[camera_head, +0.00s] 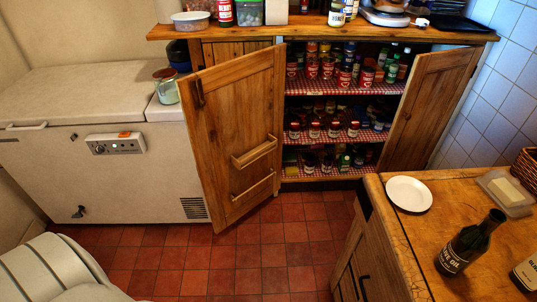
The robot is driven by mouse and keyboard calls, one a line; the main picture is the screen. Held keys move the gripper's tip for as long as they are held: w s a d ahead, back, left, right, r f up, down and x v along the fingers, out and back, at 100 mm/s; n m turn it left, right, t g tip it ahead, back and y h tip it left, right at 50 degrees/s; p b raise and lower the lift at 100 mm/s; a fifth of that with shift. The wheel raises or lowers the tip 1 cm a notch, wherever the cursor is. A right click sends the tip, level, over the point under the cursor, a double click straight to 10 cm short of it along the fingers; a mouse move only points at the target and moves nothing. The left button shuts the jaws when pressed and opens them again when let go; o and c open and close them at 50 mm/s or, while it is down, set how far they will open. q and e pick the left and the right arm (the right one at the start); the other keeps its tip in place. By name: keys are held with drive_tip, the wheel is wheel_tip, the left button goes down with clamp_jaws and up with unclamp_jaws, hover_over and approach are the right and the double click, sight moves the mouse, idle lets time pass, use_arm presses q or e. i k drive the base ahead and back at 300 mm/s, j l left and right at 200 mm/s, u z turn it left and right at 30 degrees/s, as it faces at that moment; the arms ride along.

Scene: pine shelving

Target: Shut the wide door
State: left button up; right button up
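The wide pine door (234,115) stands open on the left side of the shelf cupboard. It swings out toward me and to the left, in front of the white chest. Two wooden racks (254,153) sit on its visible face, and a dark handle (199,92) shows near its upper left edge. A narrower pine door (428,108) stands open at the right side of the cupboard. Between them are shelves (305,87) with red checked lining, full of jars, cans and bottles. Neither of my grippers is in view.
A white chest freezer (60,170) stands left of the wide door, with a glass jar (166,90) near it. A wooden counter (400,240) with a plate (409,194) and dark bottle (468,245) stands front right. Red tiled floor (255,255) is clear between.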

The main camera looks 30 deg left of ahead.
sight(236, 139)
drive_tip(key=j+z, duration=0.15)
drive_tip(key=j, duration=0.3)
drive_tip(key=j+z, duration=0.15)
drive_tip(key=j, duration=0.3)
drive_tip(key=k+j+z, duration=0.2)
drive_tip(key=j, duration=0.2)
drive_tip(key=j+z, duration=0.15)
drive_tip(key=j, duration=0.3)
drive_tip(key=k+j+z, duration=0.15)
drive_tip(key=j, duration=0.25)
drive_tip(key=k+j, duration=0.1)
drive_tip(key=j, duration=0.35)
drive_tip(key=k+j, duration=0.15)
drive_tip(key=j, duration=0.3)
drive_tip(key=k+j, duration=0.1)
drive_tip(key=j, duration=0.35)
drive_tip(key=k+j, duration=0.1)
drive_tip(key=j, duration=0.35)
drive_tip(key=k+j+z, duration=0.1)
drive_tip(key=j, duration=0.35)
drive_tip(key=k+j, duration=0.15)
drive_tip(key=j, duration=0.25)
drive_tip(key=k+j, duration=0.1)
drive_tip(key=j, duration=0.35)
